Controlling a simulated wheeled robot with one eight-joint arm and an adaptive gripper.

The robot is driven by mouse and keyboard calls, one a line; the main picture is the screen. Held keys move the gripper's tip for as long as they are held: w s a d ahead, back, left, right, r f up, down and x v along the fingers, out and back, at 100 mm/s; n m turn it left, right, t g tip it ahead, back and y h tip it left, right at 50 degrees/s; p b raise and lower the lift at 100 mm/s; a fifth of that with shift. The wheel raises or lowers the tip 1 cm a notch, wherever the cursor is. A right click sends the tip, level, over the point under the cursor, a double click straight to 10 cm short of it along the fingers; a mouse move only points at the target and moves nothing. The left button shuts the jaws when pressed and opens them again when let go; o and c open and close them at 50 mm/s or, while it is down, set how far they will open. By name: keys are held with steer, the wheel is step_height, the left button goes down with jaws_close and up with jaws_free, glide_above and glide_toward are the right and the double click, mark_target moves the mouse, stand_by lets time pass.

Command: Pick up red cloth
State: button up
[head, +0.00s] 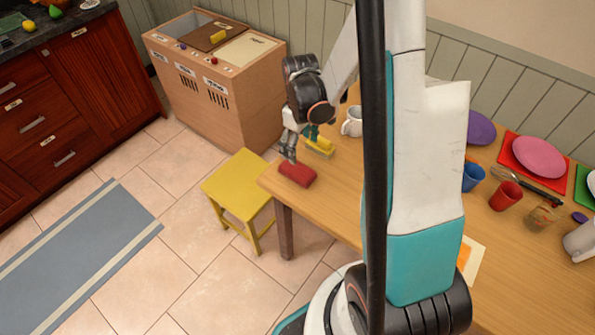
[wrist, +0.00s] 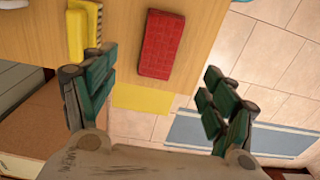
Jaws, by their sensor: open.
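The red cloth (head: 297,174) is a small folded block lying on the wooden table near its left corner. In the wrist view the red cloth (wrist: 161,45) lies ahead of the gap between my fingers, nearer the left finger. My gripper (head: 289,150) is just above and beside the cloth in the head view. In the wrist view my gripper (wrist: 160,90) has its green-padded fingers spread wide, with nothing between them. I cannot tell the exact height of the fingers above the cloth.
A yellow sponge-like item (head: 320,147) lies close to the cloth, behind it. A white mug (head: 352,122) stands farther right. The table (head: 335,185) ends just left of the cloth. A yellow stool (head: 238,185) stands below that edge. Cups and plates are at the right.

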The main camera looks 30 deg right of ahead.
steer(key=b, duration=0.2)
glide_above(298, 169)
step_height(298, 169, down, 6)
steer(key=shift+s+d+r, duration=0.15)
steer(key=f, duration=0.1)
steer(key=f+b, duration=0.1)
steer(key=f, duration=0.1)
steer(key=f+b, duration=0.1)
steer(key=f, duration=0.1)
steer(key=shift+w+a+f, duration=0.1)
steer(key=shift+w+a, duration=0.1)
steer(key=shift+w, duration=0.05)
steer(key=c, duration=1.1)
